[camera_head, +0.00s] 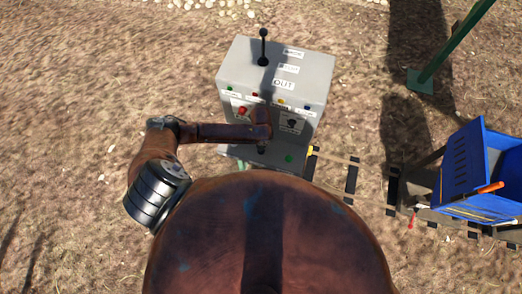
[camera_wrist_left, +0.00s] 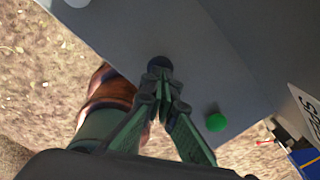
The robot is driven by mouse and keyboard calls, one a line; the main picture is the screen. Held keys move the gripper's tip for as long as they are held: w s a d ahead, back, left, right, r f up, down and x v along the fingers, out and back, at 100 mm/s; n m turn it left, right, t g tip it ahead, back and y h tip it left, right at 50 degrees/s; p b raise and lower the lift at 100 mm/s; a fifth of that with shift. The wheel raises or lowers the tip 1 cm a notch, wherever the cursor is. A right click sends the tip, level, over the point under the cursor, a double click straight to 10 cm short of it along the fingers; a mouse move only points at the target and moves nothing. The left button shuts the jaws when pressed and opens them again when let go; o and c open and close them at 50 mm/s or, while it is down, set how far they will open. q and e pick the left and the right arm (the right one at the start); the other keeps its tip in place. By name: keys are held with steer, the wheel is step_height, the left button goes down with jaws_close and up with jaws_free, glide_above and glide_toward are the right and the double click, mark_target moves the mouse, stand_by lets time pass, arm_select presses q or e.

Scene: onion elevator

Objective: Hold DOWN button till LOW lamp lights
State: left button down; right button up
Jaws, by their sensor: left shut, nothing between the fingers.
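A grey control box (camera_head: 232,68) stands upright at the centre of the head view. Its front carries a row of small coloured lamps (camera_head: 281,100), a red knob (camera_head: 243,111), a dark knob (camera_head: 292,123) and a green button (camera_head: 289,158). I cannot read which lamp is LOW or see any lit clearly. My left gripper (camera_head: 262,149) is shut and empty at the box's lower front. In the left wrist view its fingertips (camera_wrist_left: 160,76) are at a dark round button (camera_wrist_left: 159,64), overlapping its edge; I cannot tell if it is pressed. The green button (camera_wrist_left: 216,122) is to the right, apart.
A black lever (camera_head: 263,47) rises from the box top, near a label reading OUT (camera_head: 283,84). A blue bin (camera_head: 462,160) stands at the right by a rail track (camera_head: 351,177). A green post (camera_head: 450,55) is at upper right. Bare ground lies left.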

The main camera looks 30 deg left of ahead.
arm_select(q)
steer(key=shift+f, duration=0.35)
steer(key=shift+f+b, duration=0.35)
steer(key=shift+f, duration=0.35)
steer(key=shift+f+b, duration=0.15)
steer(key=shift+b, duration=0.15)
stand_by(2.2)
step_height(320, 180, up, 7)
steer(key=p, duration=0.7)
